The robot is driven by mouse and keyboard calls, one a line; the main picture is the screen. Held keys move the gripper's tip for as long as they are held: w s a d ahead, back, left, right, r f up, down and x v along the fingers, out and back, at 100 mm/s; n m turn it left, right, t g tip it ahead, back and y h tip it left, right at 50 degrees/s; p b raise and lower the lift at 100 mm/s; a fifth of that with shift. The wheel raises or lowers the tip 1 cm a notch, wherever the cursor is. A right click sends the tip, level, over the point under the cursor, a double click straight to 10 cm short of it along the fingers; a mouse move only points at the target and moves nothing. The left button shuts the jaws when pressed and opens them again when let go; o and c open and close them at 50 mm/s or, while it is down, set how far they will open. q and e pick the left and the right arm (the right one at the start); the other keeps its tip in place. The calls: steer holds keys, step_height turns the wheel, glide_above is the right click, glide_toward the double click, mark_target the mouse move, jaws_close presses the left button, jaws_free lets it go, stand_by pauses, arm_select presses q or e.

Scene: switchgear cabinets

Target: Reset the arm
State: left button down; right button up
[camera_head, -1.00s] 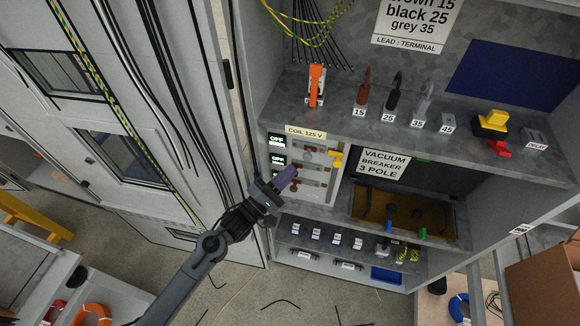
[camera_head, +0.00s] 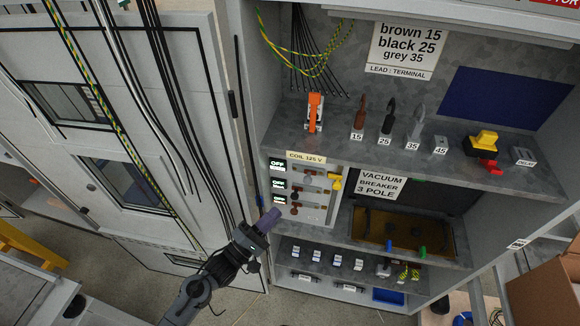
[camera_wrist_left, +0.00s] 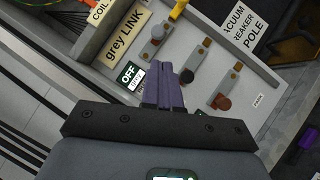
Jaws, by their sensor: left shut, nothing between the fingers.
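My left gripper (camera_head: 268,216) has purple fingers that are shut, with nothing between them. In the head view it is in front of the cabinet, just left of and below the breaker panel (camera_head: 322,212). In the left wrist view the shut fingers (camera_wrist_left: 165,80) point toward the same panel, which carries link handles and a grey LINK label (camera_wrist_left: 127,33). An OFF tag (camera_wrist_left: 130,73) shows close to the left of the fingers there. The fingers look apart from the panel, though the exact gap is hard to tell. My right gripper is not in view.
An orange-handled device (camera_head: 314,112), several coloured leads and a yellow-and-red switch (camera_head: 483,143) stand on the upper shelf. A yellow handle (camera_head: 336,182) sticks out at the panel's right edge. Cables (camera_head: 190,120) hang along the left cabinet door. Open floor lies below.

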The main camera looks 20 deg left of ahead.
arm_select(q)
steer(key=s+d+f+m+g+y, duration=0.1)
steer(key=s+f+g+y, duration=0.15)
steer(key=s, duration=0.25)
steer(key=s+d+f+g+y, duration=0.1)
steer(key=s+d+f+y, duration=0.15)
steer(key=s, duration=0.25)
steer(key=s+a+f+m+g+y, duration=0.1)
steer(key=s+a+m+g+y, duration=0.15)
steer(key=s+m+g, duration=0.5)
steer(key=s+a+f+m+g+y, duration=0.15)
steer(key=s+a+m+g, duration=0.3)
steer(key=s+m, duration=0.5)
step_height(320, 180, up, 22)
steer(key=d+p, duration=0.1)
steer(key=p, duration=2)
steer(key=shift+w+f+m, duration=0.2)
steer(key=shift+w+m, duration=0.1)
